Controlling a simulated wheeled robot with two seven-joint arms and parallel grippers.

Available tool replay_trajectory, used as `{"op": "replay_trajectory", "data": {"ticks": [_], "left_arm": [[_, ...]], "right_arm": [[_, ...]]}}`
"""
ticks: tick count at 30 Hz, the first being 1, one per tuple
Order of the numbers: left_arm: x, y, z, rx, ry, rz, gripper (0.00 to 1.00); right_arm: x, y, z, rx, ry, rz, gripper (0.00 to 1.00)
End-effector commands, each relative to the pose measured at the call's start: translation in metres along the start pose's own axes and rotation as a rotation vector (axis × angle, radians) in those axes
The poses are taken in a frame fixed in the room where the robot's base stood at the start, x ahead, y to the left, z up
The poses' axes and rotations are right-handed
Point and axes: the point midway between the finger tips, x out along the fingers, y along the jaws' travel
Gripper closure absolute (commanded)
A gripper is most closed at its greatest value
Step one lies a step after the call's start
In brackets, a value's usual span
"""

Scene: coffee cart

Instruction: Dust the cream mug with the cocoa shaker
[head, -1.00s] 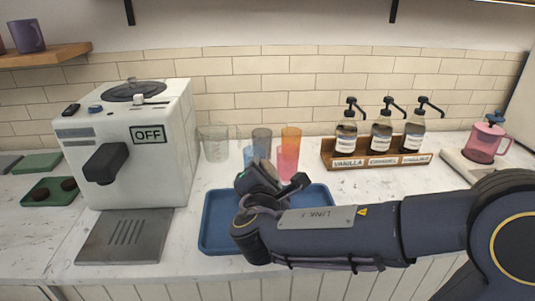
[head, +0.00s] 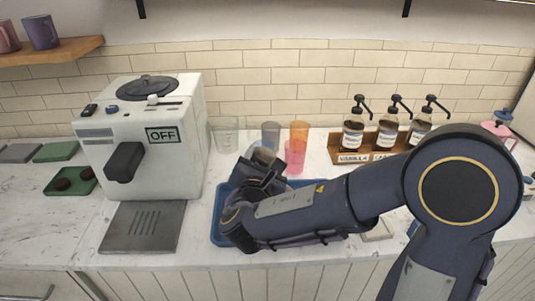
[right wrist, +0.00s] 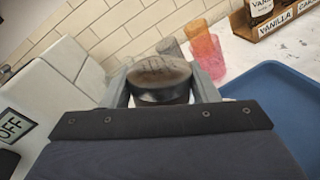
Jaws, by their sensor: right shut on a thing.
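My right gripper (head: 262,168) is above the left part of the blue tray. In the right wrist view, its two fingers (right wrist: 163,92) are shut on a short round container with a dark band and a brownish, see-through-looking top (right wrist: 160,72), seemingly the cocoa shaker. It also shows partly above the gripper in the head view (head: 264,155). I cannot make out a cream mug; my arm hides part of the tray. My left gripper is not in view.
The white coffee machine (head: 150,130), marked OFF, stands to the left. The blue tray (head: 218,222) lies under my arm. A clear pitcher (head: 225,135) and coloured cups (head: 299,137) stand behind. Syrup bottles (head: 388,130) stand at the back right. Mugs (head: 41,32) sit on a shelf.

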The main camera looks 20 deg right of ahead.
Motion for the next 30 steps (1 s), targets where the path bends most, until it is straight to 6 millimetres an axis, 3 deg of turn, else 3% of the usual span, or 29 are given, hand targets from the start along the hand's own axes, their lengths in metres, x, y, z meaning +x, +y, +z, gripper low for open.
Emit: {"op": "replay_trajectory", "data": {"ticks": [18,30], "left_arm": [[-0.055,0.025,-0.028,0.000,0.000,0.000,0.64],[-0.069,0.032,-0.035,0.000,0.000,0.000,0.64]], "right_arm": [[-0.007,0.034,0.021,-0.322,-0.065,0.003,0.72],[-0.009,0.043,0.024,-0.436,-0.090,0.002,0.72]]}}
